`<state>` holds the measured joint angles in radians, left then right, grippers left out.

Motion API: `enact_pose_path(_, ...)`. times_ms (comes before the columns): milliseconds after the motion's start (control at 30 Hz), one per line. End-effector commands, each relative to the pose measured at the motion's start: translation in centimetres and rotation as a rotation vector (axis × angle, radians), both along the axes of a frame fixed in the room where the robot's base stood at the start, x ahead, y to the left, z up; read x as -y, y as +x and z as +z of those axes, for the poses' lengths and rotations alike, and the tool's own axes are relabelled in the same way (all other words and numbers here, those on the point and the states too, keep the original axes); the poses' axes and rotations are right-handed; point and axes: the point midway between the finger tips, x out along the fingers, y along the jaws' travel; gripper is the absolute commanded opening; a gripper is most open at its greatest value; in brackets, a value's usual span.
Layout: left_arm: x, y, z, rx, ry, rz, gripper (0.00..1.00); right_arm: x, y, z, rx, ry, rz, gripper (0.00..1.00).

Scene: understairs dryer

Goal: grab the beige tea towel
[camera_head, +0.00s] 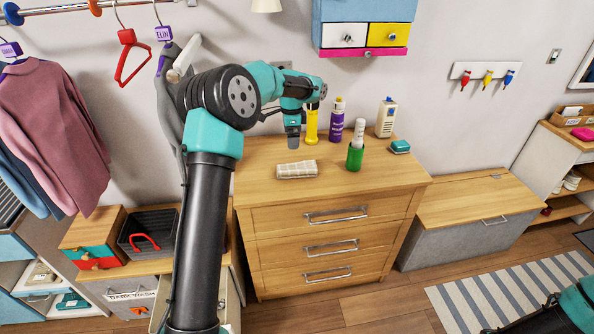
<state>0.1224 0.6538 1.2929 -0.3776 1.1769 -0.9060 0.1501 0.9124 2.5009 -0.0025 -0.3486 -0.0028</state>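A folded beige checked cloth (297,170), which looks like the tea towel, lies flat near the front left of the wooden dresser top (380,180). My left arm rises from the bottom left and bends over toward the dresser. Its gripper (293,141) points down, a little behind and above the cloth, apart from it. I see it nearly edge-on, so its opening is unclear. Of my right arm only a part shows in the bottom right corner; its gripper is out of frame.
A wall cabinet (365,11) hangs above. The dresser's front right top is clear.

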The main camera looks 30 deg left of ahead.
Motion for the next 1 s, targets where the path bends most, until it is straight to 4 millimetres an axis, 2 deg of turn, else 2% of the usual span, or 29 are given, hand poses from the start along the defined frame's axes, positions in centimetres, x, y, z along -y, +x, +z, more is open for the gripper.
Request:
enact_pose_path(100, 0.0, -0.1, -2.3, -0.004, -0.001, 0.001, 0.98, 0.0, 0.0, 0.0, 0.0, 0.0, 0.0, 0.92)
enact_pose_path(500, -0.1, -0.1, -8.5, -0.002, 0.0, 0.001, 0.98, 0.0, 0.0, 0.0, 0.0, 0.0, 0.0, 0.92)
enact_pose_path(633, -0.1, 0.0, -9.2, 0.0, 0.0, 0.001, 0.98, 0.0, 0.0, 0.0, 0.0, 0.0, 0.0, 0.92)
enact_pose_path(1000, -0.1, -0.1, -9.5, -0.001, -0.001, 0.001, 0.98, 0.0, 0.0, 0.0, 0.0, 0.0, 0.0, 0.92)
